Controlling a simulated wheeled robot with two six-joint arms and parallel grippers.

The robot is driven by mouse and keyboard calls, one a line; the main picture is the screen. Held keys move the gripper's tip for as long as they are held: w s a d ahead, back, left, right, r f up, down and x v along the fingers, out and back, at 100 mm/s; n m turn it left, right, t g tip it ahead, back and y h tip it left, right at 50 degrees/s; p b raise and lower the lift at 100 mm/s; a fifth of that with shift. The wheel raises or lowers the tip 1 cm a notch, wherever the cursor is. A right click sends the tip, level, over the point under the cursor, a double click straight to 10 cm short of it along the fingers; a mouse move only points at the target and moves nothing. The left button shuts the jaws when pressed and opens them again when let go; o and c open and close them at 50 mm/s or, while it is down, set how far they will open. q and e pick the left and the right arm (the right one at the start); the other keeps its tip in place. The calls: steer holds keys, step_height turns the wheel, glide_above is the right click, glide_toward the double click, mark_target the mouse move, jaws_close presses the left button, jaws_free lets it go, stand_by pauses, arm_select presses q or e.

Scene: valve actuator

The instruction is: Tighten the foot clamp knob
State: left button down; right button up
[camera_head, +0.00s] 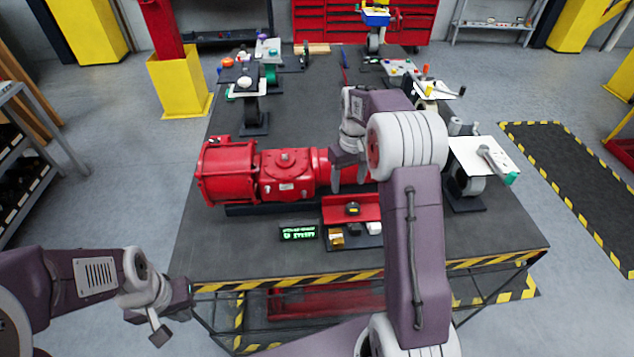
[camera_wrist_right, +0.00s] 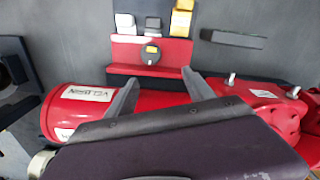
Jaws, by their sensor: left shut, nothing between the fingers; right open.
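A dark round knob (camera_head: 352,208) with a yellow mark sits on a red bracket (camera_head: 338,217) at the front of the red valve actuator (camera_head: 285,175). I take it for the foot clamp knob. In the right wrist view the knob (camera_wrist_right: 152,50) shows at upper centre, beyond the fingertips and apart from them. My right gripper (camera_head: 349,180) is above the actuator's red cylinder, behind the knob. In the right wrist view its two fingers (camera_wrist_right: 160,76) are spread and empty. My left gripper (camera_head: 160,335) is shut and empty, off the table's front left corner.
A white panel on a stand (camera_head: 480,155) is to the right, and more stands are at the back. The front left tabletop is clear.

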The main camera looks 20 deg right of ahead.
mark_target(353, 207)
steer(key=f, duration=0.2)
steer(key=s+d+f, duration=0.1)
steer(key=f, duration=0.2)
steer(key=s+f+p, duration=0.1)
steer(key=f, duration=0.2)
steer(key=shift+d+f, duration=0.15)
steer(key=shift+d, duration=0.2)
steer(key=shift+s+f, duration=0.15)
steer(key=shift+f, duration=0.05)
arm_select(q)
steer(key=shift+s+d+r, duration=0.15)
steer(key=shift+s+r, duration=0.15)
steer(key=shift+r, duration=0.25)
steer(key=shift+s+d+r, duration=0.15)
steer(key=shift+s+r, duration=0.15)
steer(key=shift+r, duration=0.2)
arm_select(e)
steer(key=shift+f, duration=0.1)
jaws_close()
